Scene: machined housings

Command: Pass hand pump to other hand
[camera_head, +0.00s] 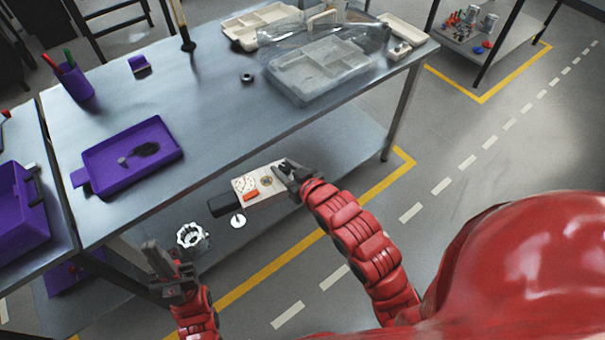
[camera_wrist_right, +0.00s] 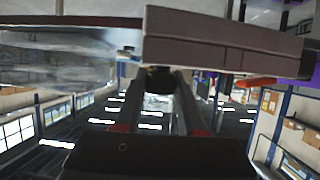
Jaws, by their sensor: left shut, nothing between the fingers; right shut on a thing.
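The hand pump (camera_head: 245,187) is a beige block with small dials, a red lever and a black end pointing left. My right gripper (camera_head: 287,172) is shut on its right end and holds it in front of the table edge. In the right wrist view the pump's pale body (camera_wrist_right: 225,40) spans the top, above the fingers (camera_wrist_right: 160,85), with the red lever to the right. My left gripper (camera_head: 160,262) is shut and empty, lower left of the pump and apart from it. A white handwheel (camera_head: 191,236) shows between them; I cannot tell what it rests on.
The grey table (camera_head: 210,110) bears a purple tray (camera_head: 130,165) with a dark item, a purple pen cup (camera_head: 75,82), a small dark ring (camera_head: 247,78) and a clear-covered divided tray (camera_head: 320,70). A lower shelf (camera_head: 340,135) lies beneath. A purple bin (camera_head: 25,205) is at left.

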